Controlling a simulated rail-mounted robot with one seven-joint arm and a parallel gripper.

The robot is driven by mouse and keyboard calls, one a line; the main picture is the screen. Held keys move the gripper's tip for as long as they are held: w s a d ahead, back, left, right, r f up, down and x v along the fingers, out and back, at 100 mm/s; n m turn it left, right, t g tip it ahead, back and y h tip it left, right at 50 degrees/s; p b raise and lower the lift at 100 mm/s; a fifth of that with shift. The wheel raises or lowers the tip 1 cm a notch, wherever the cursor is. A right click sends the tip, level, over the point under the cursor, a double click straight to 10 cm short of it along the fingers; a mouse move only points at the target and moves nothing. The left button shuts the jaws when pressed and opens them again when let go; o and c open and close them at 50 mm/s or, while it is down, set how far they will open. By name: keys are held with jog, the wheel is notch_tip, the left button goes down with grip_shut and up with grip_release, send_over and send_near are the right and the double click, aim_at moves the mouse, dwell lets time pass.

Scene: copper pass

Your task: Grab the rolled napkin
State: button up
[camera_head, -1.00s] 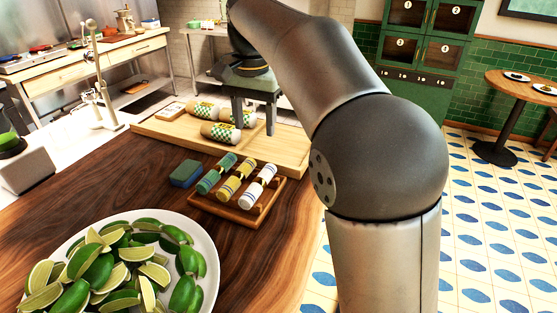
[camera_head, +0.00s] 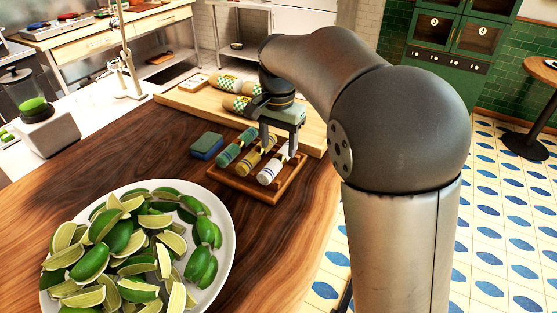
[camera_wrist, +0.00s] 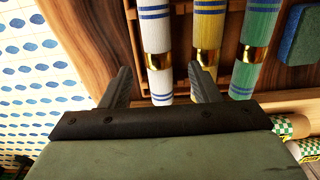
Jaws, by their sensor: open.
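Three rolled napkins with gold rings lie side by side in a wooden tray (camera_head: 238,184): a green one (camera_head: 233,150), a yellow one (camera_head: 248,165) and a white one with blue stripes (camera_head: 268,175). My gripper (camera_head: 281,148) is open and empty over the tray's far end. In the wrist view my gripper (camera_wrist: 161,84) has its fingers pointing toward the napkins. The white napkin (camera_wrist: 155,35) lies between the finger lines, and the yellow napkin (camera_wrist: 208,30) is partly hidden by one finger. The green napkin (camera_wrist: 250,45) is farther right. I cannot tell the height gap.
A blue-green sponge (camera_head: 207,145) lies left of the tray. A cutting board (camera_head: 185,100) behind holds several checkered wrapped rolls (camera_head: 225,83). A plate (camera_head: 226,250) of cut limes fills the front left. The counter's right edge is near the tray.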

aim_at(279, 156)
notch_tip(279, 156, down, 4)
jog(key=shift+s+f, duration=0.1)
jog(key=shift+s, duration=0.05)
jog(key=c, duration=1.1)
jog(key=shift+o, duration=0.2)
jog(key=shift+r, duration=0.2)
